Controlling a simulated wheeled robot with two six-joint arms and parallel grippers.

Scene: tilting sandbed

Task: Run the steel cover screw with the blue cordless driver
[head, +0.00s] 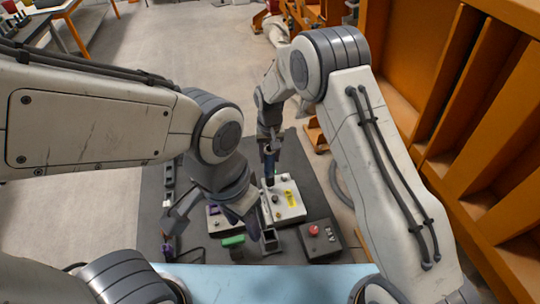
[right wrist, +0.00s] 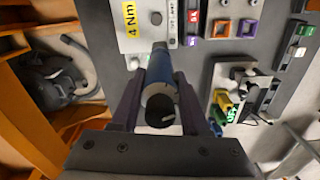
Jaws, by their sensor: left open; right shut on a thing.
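My right gripper (head: 268,158) is shut on the blue cordless driver (right wrist: 165,72). The driver also shows in the head view (head: 269,168), held roughly upright with its nose pointing down. Below the nose is a pale cover plate (head: 290,207) with a yellow label. I cannot tell whether the bit touches a screw. My left gripper (head: 222,226) is open and empty, low over the bench left of the plate.
A red button box (head: 325,247) stands right of the plate. A green block (head: 233,241) lies near the front. Coloured square frames, including a purple one (right wrist: 248,28), sit beside the plate. Orange shelving (head: 500,120) stands close on the right.

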